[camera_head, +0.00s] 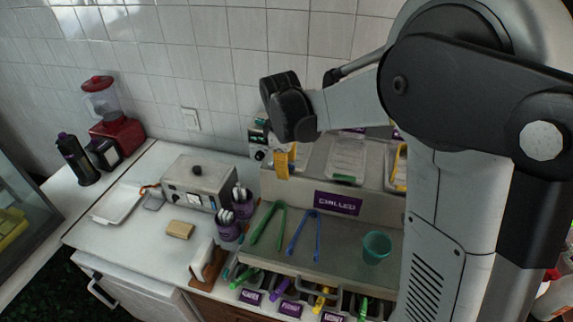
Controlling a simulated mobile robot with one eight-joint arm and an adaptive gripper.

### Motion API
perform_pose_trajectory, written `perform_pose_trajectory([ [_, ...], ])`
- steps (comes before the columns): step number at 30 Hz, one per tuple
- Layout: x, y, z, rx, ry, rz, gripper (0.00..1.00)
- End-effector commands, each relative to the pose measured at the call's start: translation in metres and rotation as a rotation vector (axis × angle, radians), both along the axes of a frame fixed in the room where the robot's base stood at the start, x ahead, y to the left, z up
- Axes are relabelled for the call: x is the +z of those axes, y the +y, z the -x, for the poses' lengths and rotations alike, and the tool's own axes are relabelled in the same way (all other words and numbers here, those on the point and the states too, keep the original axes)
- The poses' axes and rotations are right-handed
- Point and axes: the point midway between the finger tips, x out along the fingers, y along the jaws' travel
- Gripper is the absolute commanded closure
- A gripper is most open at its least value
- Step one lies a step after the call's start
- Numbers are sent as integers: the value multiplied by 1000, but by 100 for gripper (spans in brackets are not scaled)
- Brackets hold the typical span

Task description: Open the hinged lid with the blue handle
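The serving counter marked "CHILLED" (338,203) stands right of centre. A pale, clear-looking lid (345,158) lies on its raised back part. Yellow pieces (284,163) show at the left of that part and at its right beside my arm. I cannot make out a blue lid handle; my arm covers the right side of the counter. The dark end of my arm, where my gripper (289,107) seems to be, is above the left end of the raised part. It appears apart from the lids. Its fingers cannot be made out.
Green tongs (268,227), blue tongs (303,234) and a teal cup (376,247) are on the counter's front ledge. Several coloured handles stick out below. A metal box (198,181), a white tray (117,203) and a red blender (113,125) stand left. The tiled wall is behind.

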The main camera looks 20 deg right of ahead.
Motion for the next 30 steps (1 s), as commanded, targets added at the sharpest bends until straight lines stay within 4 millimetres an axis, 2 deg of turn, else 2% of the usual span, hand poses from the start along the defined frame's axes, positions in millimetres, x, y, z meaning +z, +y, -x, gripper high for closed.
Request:
perform_pose_trajectory([
  [5, 0, 0, 0, 0, 0, 0, 61],
  [9, 0, 0, 0, 0, 0, 0, 100],
  [23, 3, -1, -1, -1, 7, -5, 100],
  [30, 21, -3, -4, -3, 76, -52, 100],
])
